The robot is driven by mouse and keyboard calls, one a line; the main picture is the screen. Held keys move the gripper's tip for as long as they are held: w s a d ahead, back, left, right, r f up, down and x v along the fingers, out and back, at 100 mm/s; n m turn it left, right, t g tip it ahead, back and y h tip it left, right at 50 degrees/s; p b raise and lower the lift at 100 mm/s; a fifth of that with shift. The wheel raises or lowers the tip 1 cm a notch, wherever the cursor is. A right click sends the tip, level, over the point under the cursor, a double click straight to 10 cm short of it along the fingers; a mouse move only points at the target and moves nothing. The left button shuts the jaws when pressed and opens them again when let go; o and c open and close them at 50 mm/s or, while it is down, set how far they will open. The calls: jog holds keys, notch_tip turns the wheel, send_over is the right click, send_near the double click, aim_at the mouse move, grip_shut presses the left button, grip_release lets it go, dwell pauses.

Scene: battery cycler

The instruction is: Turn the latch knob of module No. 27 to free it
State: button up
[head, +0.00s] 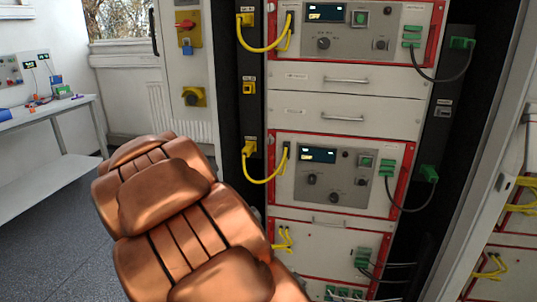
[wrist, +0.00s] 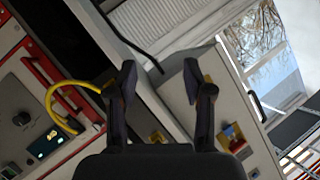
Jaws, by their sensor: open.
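Two red-framed modules with displays and black knobs sit in the rack in the head view: an upper module (head: 350,70) and a lower module (head: 326,212). The lower one has a left knob (head: 312,179) and a right knob (head: 361,182). The labels are too small to read, so I cannot tell which is No. 27. My gripper (wrist: 159,80) is open and empty in the wrist view, its fingers apart and touching nothing. A red-framed module with a display (wrist: 46,145) and a knob (wrist: 22,118) shows left of it. My gripper does not show in the head view.
Yellow cables (head: 263,48) and green-plugged dark cables (head: 413,208) loop beside the modules. Two plain drawers with a handle (head: 346,79) lie between them. A cabinet with a red switch (head: 185,24) stands left. A white bench (head: 50,110) is far left, with open floor before it.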

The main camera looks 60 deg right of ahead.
jog(key=s+d+m+g+h+b, duration=0.1)
jog(key=s+d+m+h+b, duration=0.15)
jog(key=d, duration=0.35)
jog(key=s+d+m+g+h+b, duration=0.1)
jog(key=s+d+m+g+h, duration=0.2)
jog(key=d, duration=0.4)
jog(key=m+g+h+b, duration=0.2)
jog(key=m+g+h, duration=0.2)
jog(key=m+h, duration=0.15)
send_near(269, 142)
jog(key=d, duration=0.2)
jog(key=shift+n, duration=0.3)
jog(key=shift+r+x, duration=0.15)
jog(key=shift+x, duration=1.75)
jog(key=shift+r+x, duration=0.1)
jog(key=shift+x, duration=1.85)
jog(key=shift+w+a, duration=0.1)
jog(key=shift+c, duration=0.4)
grip_shut()
